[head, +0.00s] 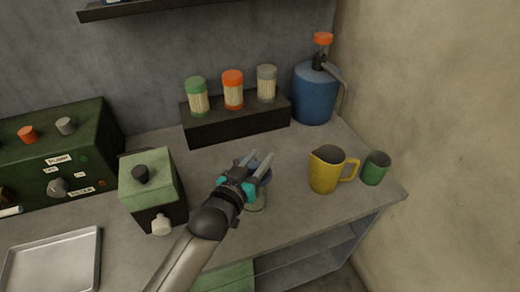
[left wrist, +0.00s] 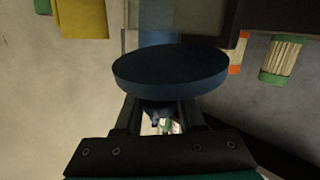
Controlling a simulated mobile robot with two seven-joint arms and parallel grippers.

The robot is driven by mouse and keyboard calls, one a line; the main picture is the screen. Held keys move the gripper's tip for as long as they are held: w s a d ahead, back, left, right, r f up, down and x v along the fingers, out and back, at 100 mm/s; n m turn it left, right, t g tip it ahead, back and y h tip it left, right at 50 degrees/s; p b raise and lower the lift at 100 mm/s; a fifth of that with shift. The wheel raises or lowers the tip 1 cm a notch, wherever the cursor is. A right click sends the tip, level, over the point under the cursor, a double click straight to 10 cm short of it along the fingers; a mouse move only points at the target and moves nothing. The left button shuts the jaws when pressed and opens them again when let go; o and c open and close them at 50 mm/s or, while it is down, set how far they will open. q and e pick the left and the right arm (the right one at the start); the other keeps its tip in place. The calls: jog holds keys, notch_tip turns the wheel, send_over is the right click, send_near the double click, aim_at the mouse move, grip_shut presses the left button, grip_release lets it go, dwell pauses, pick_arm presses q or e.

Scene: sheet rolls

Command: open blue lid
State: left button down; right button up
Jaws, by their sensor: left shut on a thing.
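The blue lid (head: 264,174) shows partly in the head view, above a clear glass jar (head: 258,201) on the counter. My left gripper (head: 257,160) reaches in from the lower left, with its fingers at the lid, and hides much of lid and jar. In the left wrist view the lid is a wide dark blue disc (left wrist: 170,68) at the ends of the gripper's fingers (left wrist: 162,110). The left gripper is shut on the lid. I cannot tell whether the lid touches the jar's rim. My right gripper is not in view.
A yellow jug (head: 325,171) and a green cup (head: 375,168) stand to the right. Behind are a dark rack (head: 235,123) with several lidded jars and a blue canister (head: 315,95). A green box (head: 150,180) and a metal tray (head: 52,262) are left.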

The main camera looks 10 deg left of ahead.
pick_arm(q)
jog(key=w+r+n+g+p, duration=0.1)
jog(key=g+p, duration=0.1)
jog(key=p, duration=0.2)
jog(key=w+a+r+n+g+h+p, duration=0.1)
jog(key=n+g+p, duration=0.1)
jog(key=p, duration=0.2)
jog(key=w+a+r+n+g+p, duration=0.1)
jog(key=g+p, duration=0.1)
jog(key=p, duration=0.2)
jog(key=shift+w+a+n+h+p, duration=0.25)
jog(key=shift+w+n+h+p, duration=0.05)
jog(key=shift+w+p, duration=0.05)
jog(key=shift+w+a+f+n+g, duration=0.1)
jog(key=shift+w+a+n+g, duration=0.3)
jog(key=shift+g, duration=0.3)
jog(key=shift+w+a+f+n+g+h+b, duration=0.15)
jog(key=shift+w+a+n+g+h+b, duration=0.15)
jog(key=shift+w+n+g+h+b, duration=0.45)
jog(key=shift+w+a+f+n+g+h+b, duration=0.15)
jog(key=shift+w+a+n+g+h+b, duration=0.25)
jog(key=shift+g+b, duration=0.6)
jog(key=shift+s+d, duration=0.1)
jog(key=shift+d, duration=0.05)
